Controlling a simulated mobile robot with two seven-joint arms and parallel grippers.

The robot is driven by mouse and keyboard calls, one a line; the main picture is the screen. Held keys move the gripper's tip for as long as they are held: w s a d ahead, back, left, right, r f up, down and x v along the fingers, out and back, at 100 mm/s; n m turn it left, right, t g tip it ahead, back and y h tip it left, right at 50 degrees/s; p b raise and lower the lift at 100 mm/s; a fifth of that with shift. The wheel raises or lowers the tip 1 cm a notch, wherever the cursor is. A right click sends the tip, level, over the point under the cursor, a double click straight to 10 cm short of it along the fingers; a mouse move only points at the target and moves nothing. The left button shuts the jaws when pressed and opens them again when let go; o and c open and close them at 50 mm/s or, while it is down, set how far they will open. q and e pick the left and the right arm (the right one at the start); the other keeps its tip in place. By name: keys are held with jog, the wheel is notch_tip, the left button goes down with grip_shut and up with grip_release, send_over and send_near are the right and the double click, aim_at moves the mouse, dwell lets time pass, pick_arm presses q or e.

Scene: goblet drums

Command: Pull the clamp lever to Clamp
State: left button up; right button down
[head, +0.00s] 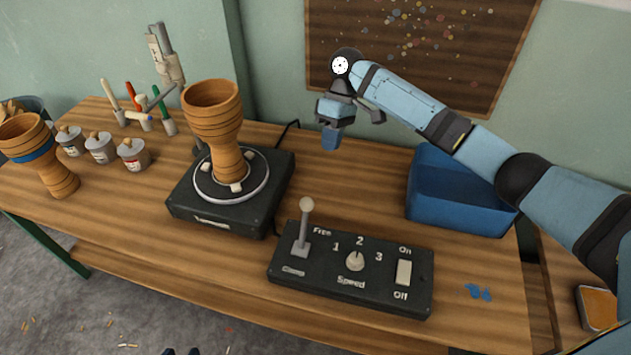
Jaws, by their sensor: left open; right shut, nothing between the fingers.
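The clamp lever (305,222) is a grey stick with a round pale knob on the left of the black control box. Its knob points up in the picture, on the side of the "Free" label (322,231) and away from the "Clamp" label (293,271). A wooden goblet drum (215,125) stands on the round turntable of a black machine (215,214), tilted in the picture. My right gripper (333,136) is shut and empty, above the table behind the box, well apart from the lever.
The box also has a speed knob (355,260) and an on/off switch (404,272). A blue bin (455,190) stands right of my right gripper. Another goblet drum (40,155), lidded pots (101,147) and brushes are at left. Table in front of the blue bin is mostly clear.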

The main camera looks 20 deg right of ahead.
pick_arm(q)
jog(key=shift+w+d+f+b, duration=0.1)
jog(key=shift+w+b, duration=0.25)
jog(key=shift+b, duration=0.5)
pick_arm(e)
jog(key=s+a+f, duration=0.5)
jog(key=f, duration=0.3)
jog(key=shift+s+a+f, duration=0.15)
jog(key=shift+s+a, duration=0.25)
pick_arm(q)
notch_tip(320, 180, up, 17)
jog(key=s+a+p, duration=0.1)
jog(key=p, duration=2.2)
jog(key=shift+a+f, duration=0.2)
jog(key=shift+a, duration=0.15)
pick_arm(e)
jog(key=s+a+r+t+h, duration=0.2)
jog(key=s+a+t+h, duration=0.3)
jog(key=s, duration=0.7)
jog(key=a+t, duration=0.2)
jog(key=a, duration=0.1)
jog(key=shift+s+a+r+t, duration=0.15)
jog(key=shift+s+a+t, duration=0.05)
jog(key=shift+s+t, duration=0.1)
